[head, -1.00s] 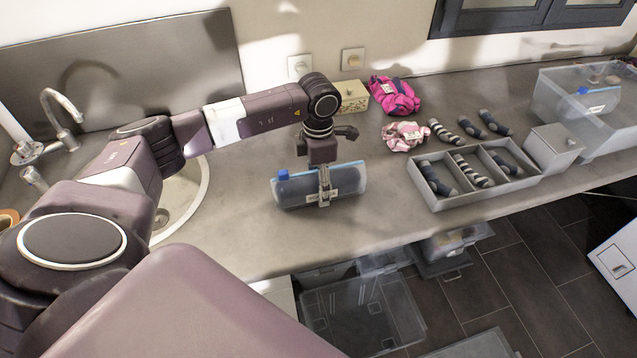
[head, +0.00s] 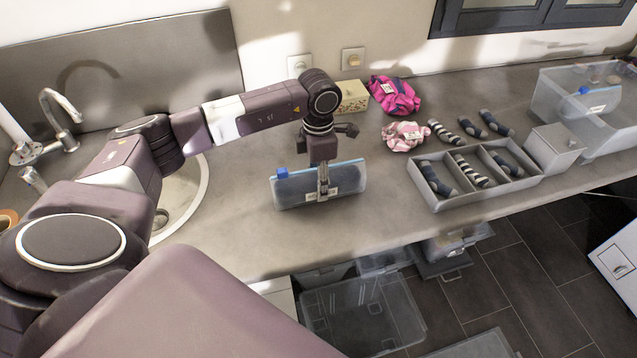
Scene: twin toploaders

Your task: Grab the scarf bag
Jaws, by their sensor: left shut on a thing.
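A clear zip bag (head: 290,191) with a blue slider, a pale label and dark contents is in the head view, over the middle of the counter. I cannot read its label, so I cannot tell whether it is the scarf bag. My left gripper (head: 323,188) is shut on this bag from above, near its middle, and the fingers hide part of the label. The bag hangs upright at or just above the counter top; the gap is hard to tell. A similar bag (head: 597,101) with a blue slider lies in the clear bin at the right. My right gripper is not in view.
A grey divided tray (head: 433,205) with several socks stands right of the bag, by a grey box (head: 553,148) and the clear bin (head: 556,104). Pink cloths (head: 393,95) and a patterned box (head: 352,97) lie behind. The sink (head: 203,190) is left. Counter around the bag is clear.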

